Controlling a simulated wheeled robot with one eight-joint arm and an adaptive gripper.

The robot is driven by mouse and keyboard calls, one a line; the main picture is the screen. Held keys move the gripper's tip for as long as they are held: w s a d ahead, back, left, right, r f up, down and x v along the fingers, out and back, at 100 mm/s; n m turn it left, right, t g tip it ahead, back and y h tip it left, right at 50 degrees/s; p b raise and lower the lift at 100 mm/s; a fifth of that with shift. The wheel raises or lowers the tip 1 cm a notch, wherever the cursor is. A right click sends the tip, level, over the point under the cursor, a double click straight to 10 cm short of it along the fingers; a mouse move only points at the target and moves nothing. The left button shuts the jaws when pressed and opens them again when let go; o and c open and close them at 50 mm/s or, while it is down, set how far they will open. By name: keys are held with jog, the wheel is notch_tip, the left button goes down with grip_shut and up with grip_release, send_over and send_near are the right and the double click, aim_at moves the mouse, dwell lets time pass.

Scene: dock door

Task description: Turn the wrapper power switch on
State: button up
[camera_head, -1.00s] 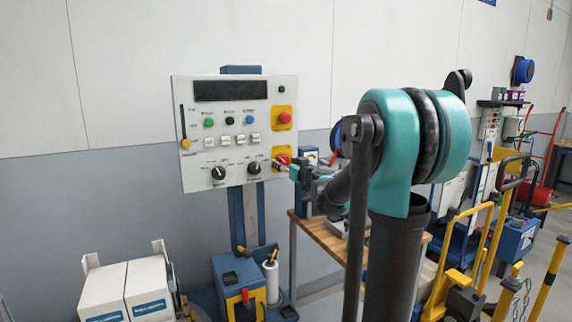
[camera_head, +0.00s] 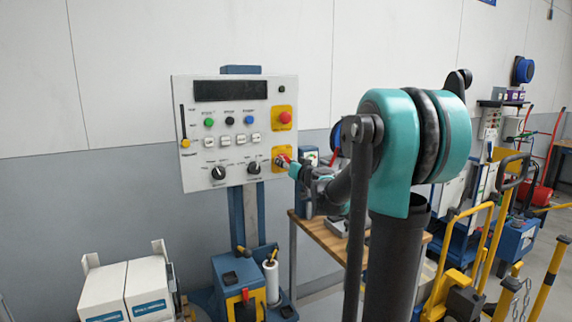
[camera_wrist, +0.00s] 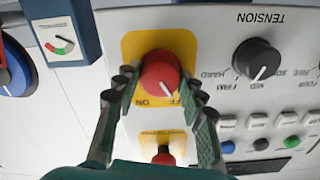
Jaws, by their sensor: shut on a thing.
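The wrapper power switch (camera_wrist: 160,70) is a round red knob on a yellow plate (camera_wrist: 133,45) at the lower right of the white control panel (camera_head: 186,90). In the wrist view, which is upside down, the plate has an "ON" label and a partly covered "OFF" label. The knob's white mark points down and right, towards the "OFF" letters. My gripper (camera_wrist: 160,84) is shut on the knob, one finger on each side. In the head view, my gripper (camera_head: 288,164) reaches the knob from the right and partly covers it.
A red emergency button (camera_head: 285,118) sits above the switch on another yellow plate. A black tension knob (camera_wrist: 256,59) is beside it. A wooden bench (camera_head: 318,232) stands below right, and white boxes (camera_head: 128,292) stand at lower left.

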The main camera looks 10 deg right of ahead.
jog(key=shift+m, duration=7.4)
jog(key=o, duration=1.2)
jog(key=v, duration=1.2)
